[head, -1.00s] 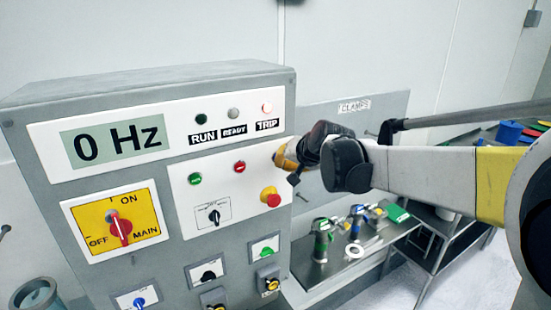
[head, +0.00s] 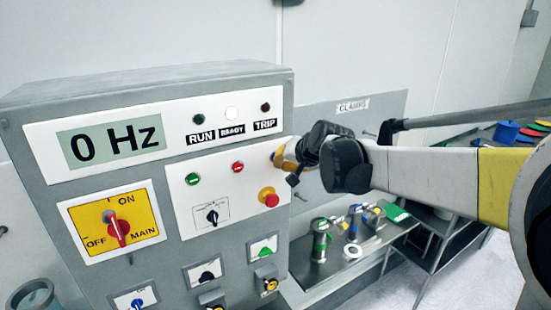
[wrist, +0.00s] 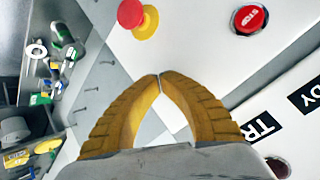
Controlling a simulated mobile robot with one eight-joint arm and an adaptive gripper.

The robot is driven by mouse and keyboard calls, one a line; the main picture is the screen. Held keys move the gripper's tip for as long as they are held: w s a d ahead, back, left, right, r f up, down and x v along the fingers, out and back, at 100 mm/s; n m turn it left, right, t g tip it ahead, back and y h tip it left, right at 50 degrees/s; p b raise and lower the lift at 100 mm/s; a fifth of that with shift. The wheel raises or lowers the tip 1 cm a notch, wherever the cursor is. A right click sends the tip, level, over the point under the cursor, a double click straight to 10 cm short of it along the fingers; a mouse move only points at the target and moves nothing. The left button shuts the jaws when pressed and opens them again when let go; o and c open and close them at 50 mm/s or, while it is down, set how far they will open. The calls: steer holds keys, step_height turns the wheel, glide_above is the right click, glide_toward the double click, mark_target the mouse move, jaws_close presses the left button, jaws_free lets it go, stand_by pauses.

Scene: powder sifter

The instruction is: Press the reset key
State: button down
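My gripper (head: 278,157) is at the right edge of the control panel (head: 183,212), below the TRIP label. In the wrist view its yellow fingers (wrist: 159,76) meet at the tips, with a gap between them further back and nothing visibly held. No key marked reset can be read; the fingers cover part of the panel. The display (head: 115,140) reads 0 Hz. The READY lamp (head: 231,114) is lit white. The TRIP lamp (head: 265,107) and RUN lamp (head: 199,118) are dark.
A red stop button (head: 238,167), a green button (head: 193,179) and a red emergency stop (head: 270,199) are close by. The main switch (head: 117,228) is at left. A bench (head: 330,275) with clamps stands lower right.

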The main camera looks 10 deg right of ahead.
steer(key=shift+s+d, duration=0.1)
steer(key=shift+s, duration=0.3)
steer(key=shift+s, duration=0.1)
steer(key=shift+s+d, duration=0.25)
steer(key=shift+s, duration=0.5)
steer(key=shift+s+d, duration=0.3)
steer(key=shift+s, duration=0.5)
steer(key=shift+s+d, duration=0.25)
steer(key=shift+s, duration=0.5)
steer(key=s+f+n+g+b, duration=0.1)
steer(key=s+f+b, duration=0.8)
steer(key=f+b, duration=0.4)
steer(key=s+f+n+g+h+b, duration=0.1)
steer(key=s+f+b, duration=0.8)
steer(key=f, duration=1)
steer(key=s+a+f+n+g+h+b, duration=0.1)
steer(key=s+f+n+b, duration=0.1)
steer(key=s+f+b, duration=0.8)
step_height(320, 180, down, 7)
steer(key=b, duration=0.7)
steer(key=shift+n+b, duration=0.3)
steer(key=shift+n, duration=0.1)
